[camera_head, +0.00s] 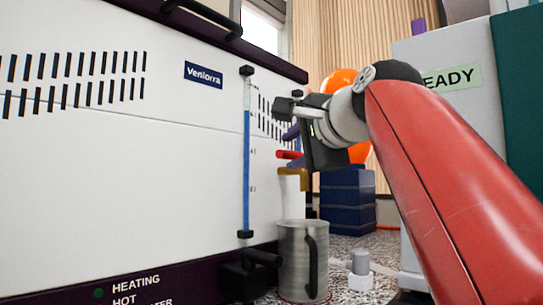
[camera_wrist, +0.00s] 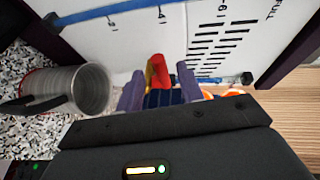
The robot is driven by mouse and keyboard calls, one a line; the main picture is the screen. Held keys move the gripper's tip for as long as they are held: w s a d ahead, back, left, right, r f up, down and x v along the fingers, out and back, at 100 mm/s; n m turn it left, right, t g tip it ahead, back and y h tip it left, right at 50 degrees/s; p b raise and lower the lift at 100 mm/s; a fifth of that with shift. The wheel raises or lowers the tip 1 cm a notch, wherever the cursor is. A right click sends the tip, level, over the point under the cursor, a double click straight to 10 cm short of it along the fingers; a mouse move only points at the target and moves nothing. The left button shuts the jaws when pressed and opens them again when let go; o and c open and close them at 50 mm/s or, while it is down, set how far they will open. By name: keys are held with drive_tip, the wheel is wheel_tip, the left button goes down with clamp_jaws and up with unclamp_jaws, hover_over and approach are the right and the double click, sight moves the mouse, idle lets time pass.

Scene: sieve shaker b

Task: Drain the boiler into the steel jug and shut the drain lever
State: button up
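The white boiler (camera_head: 190,150) fills the left of the head view. Its sight gauge (camera_head: 247,160) shows a tall blue column. A red drain lever (camera_head: 287,154) sits above a brass spout (camera_head: 295,174) on its side; the lever (camera_wrist: 158,70) also shows in the wrist view. The steel jug (camera_head: 292,262) stands upright on the speckled surface below the spout; in the wrist view (camera_wrist: 80,90) its inside looks grey, and I cannot tell any liquid. My gripper (camera_wrist: 158,92) is open, with lilac fingers on either side of the lever and gaps visible between.
A black fitting (camera_head: 245,275) is beside the jug at the boiler's foot. A small white block with a grey knob (camera_head: 360,268) stands right of the jug. Navy boxes (camera_head: 347,200) and an orange ball (camera_head: 340,82) are behind. A grey cabinet (camera_head: 470,55) stands right.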

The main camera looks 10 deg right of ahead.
sight(287, 154)
drive_tip(key=shift+x, duration=2.05)
clamp_jaws()
